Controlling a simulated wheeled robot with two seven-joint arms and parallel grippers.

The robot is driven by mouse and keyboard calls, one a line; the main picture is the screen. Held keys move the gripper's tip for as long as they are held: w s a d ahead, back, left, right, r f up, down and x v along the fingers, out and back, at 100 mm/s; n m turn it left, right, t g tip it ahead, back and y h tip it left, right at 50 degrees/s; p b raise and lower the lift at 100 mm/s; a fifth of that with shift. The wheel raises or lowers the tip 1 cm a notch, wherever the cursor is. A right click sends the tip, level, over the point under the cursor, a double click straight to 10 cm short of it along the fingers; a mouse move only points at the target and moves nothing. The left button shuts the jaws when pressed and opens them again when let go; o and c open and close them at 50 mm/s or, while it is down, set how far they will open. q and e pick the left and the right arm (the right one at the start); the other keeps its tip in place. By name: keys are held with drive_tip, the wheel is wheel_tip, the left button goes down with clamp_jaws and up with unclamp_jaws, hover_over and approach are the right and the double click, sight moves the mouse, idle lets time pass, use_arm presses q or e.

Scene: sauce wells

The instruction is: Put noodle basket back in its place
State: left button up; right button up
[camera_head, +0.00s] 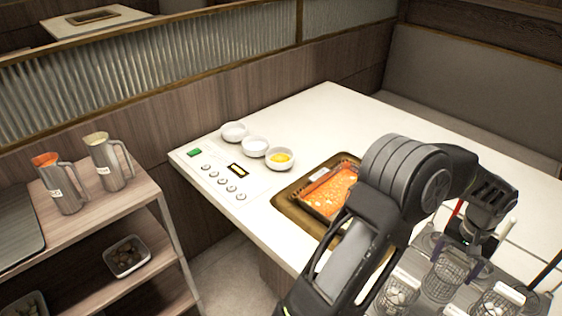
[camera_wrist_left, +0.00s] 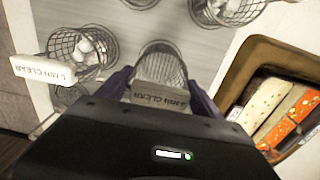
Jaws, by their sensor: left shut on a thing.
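My left gripper (camera_head: 468,238) reaches over the cooker top (camera_head: 432,310) at the lower right. It is shut on the tagged handle of a wire noodle basket (camera_head: 452,268). In the left wrist view this basket (camera_wrist_left: 160,62) sits between the fingers of the left gripper (camera_wrist_left: 160,97), its "MIN CLEAR" tag gripped. The basket looks upright and empty. I cannot tell whether its bottom is inside a well or above it. Other baskets stand in the cooker: one with white contents (camera_head: 400,292) to the left, another (camera_head: 498,302) to the right. My right gripper is not in view.
In the head view a tan tray with an orange-filled pan (camera_head: 328,192) lies left of my arm. Behind it stand white bowls (camera_head: 255,146) and a control panel (camera_head: 228,178). Two metal pitchers (camera_head: 108,162) stand on the left shelf. A tan-walled box (camera_wrist_left: 245,65) borders the wrist view's right.

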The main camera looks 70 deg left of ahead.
use_arm(q)
drive_tip(key=shift+f, duration=0.3)
drive_tip(key=o, duration=1.6)
drive_tip(key=shift+r, duration=0.15)
drive_tip(key=shift+r+p, duration=0.85)
drive_tip(key=shift+r, duration=0.55)
wheel_tip(320, 180, up, 8)
drive_tip(key=p, duration=0.5)
drive_tip(key=shift+p, duration=0.3)
drive_tip(key=shift+f, duration=0.1)
